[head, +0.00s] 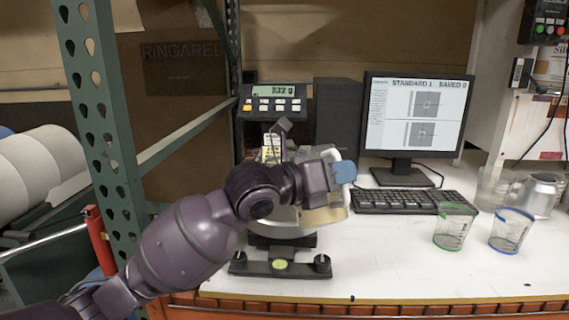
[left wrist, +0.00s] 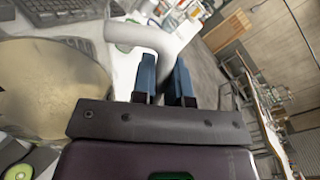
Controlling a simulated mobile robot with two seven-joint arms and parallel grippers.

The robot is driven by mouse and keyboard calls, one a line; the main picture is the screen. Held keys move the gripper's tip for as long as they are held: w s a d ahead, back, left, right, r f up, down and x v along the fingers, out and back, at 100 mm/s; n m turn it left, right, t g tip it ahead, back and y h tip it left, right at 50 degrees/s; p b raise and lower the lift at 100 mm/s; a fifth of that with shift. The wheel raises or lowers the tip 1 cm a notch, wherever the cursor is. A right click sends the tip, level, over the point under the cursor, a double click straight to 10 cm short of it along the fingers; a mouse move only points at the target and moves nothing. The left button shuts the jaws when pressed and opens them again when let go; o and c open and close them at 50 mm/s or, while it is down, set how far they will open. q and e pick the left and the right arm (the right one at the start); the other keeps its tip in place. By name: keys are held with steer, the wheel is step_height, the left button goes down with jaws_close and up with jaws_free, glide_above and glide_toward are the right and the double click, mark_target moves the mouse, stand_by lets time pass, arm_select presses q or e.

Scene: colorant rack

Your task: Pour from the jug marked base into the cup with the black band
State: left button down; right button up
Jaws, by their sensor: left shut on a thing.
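My left gripper (head: 343,172) has its blue fingers closed on a white curved handle (head: 331,155), at the scale on the bench. The left wrist view shows the handle (left wrist: 150,38) between the fingers (left wrist: 168,82). My wrist hides most of what the handle belongs to, and no base mark can be read. A cup with a green band (head: 455,228) and a cup with a blue band (head: 511,230) stand upright at the right of the bench. I cannot make out a cup with a black band. My right gripper is not in view.
The scale (head: 281,264) with its lit display (head: 273,92) stands under and behind my left arm. A keyboard (head: 412,201) and monitor (head: 415,112) are behind. A metal jug (head: 540,195) stands at the far right. The front bench is clear between scale and cups.

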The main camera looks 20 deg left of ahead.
mark_target(347, 200)
arm_select(q)
steer(key=s+d+f+m, duration=0.1)
steer(key=s+m, duration=0.1)
steer(key=m, duration=0.1)
steer(key=shift+s+d+f, duration=0.15)
steer(key=shift+d+f, duration=0.25)
steer(key=r+m+p, duration=0.1)
steer(key=p, duration=0.1)
steer(key=s+d+r+m+p, duration=0.1)
steer(key=m+p, duration=0.1)
steer(key=shift+s+d, duration=0.1)
steer(key=shift+s, duration=0.15)
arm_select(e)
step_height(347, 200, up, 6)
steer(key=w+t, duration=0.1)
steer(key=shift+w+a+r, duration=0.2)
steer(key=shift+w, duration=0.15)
arm_select(q)
steer(key=shift+f, duration=0.15)
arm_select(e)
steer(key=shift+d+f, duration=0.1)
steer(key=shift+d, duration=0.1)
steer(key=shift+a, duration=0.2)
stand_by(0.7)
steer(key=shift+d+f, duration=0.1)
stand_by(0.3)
